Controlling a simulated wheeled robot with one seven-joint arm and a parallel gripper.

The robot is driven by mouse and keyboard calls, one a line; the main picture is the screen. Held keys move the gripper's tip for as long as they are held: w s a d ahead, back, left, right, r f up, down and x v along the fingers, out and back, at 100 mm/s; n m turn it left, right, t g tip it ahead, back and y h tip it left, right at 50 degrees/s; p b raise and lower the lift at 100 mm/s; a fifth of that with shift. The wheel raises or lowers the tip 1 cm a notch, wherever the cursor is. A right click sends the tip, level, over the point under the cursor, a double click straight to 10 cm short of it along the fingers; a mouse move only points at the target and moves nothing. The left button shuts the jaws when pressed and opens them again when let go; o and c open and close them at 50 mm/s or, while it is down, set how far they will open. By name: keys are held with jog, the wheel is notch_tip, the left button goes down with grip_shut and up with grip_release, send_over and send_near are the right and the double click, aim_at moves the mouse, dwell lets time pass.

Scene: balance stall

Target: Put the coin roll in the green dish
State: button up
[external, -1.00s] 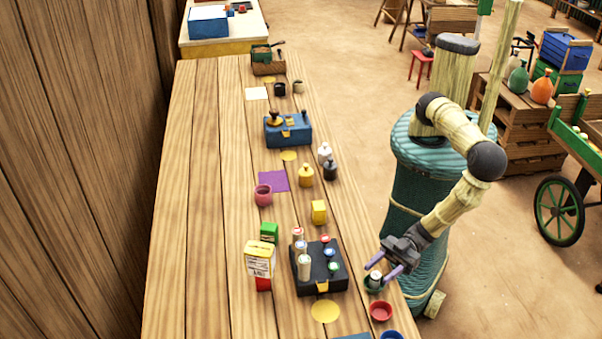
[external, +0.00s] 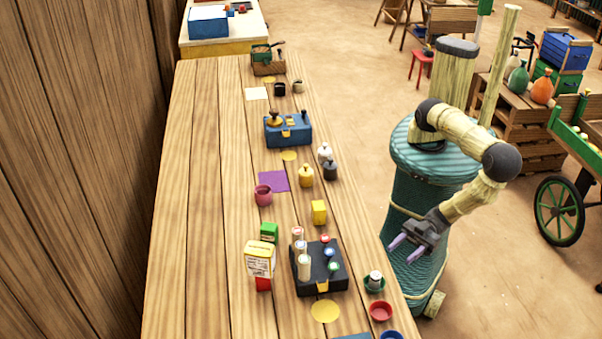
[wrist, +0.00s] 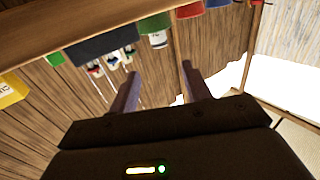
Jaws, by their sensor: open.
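The coin roll (external: 375,278) is a small pale cylinder with a dark top. It stands upright inside the green dish (external: 374,287) near the table's right edge. The wrist view also shows the coin roll (wrist: 158,40) at the green dish (wrist: 153,23). My gripper (external: 389,249) is open and empty, beyond the table's right edge in the external view. In the wrist view the fingers of my gripper (wrist: 162,71) are spread with nothing between them, apart from the coin roll and dish.
A red dish (external: 381,312) and a blue dish (external: 391,336) stand near the green dish. A dark tray (external: 335,284) holding several rolls is to its left, with a white-and-yellow carton (external: 259,260) beyond. Free floor lies right of the table.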

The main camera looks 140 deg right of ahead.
jog(key=w+d+m+g, duration=0.2)
jog(key=g, duration=0.1)
jog(key=shift+w+d+g+h, duration=0.1)
jog(key=shift+w+g+h, duration=0.05)
jog(key=shift+g+h, duration=0.15)
jog(key=shift+w+d+r+m+g+y, duration=0.15)
jog(key=shift+d+m+g+y, duration=0.05)
jog(key=shift+g, duration=0.4)
jog(key=shift+w+d+r+m+g+y, duration=0.1)
jog(key=shift+w+d+m+g+y, duration=0.1)
jog(key=shift+g, duration=0.4)
jog(key=r+g, duration=0.1)
jog(key=r+g+y, duration=0.1)
jog(key=s+r+g+y, duration=0.1)
jog(key=shift+s+d+n, duration=0.1)
jog(key=shift+d+n, duration=0.2)
jog(key=shift+d, duration=0.1)
jog(key=s+d+r+n+g+y, duration=0.1)
jog(key=s+d+r+n+g, duration=0.3)
jog(key=s+r, duration=0.7)
jog(key=s+d+g, duration=0.2)
jog(key=s+d, duration=0.1)
jog(key=shift+d+n+y, duration=0.2)
jog(key=shift+n+y, duration=0.2)
jog(key=shift+r, duration=0.1)
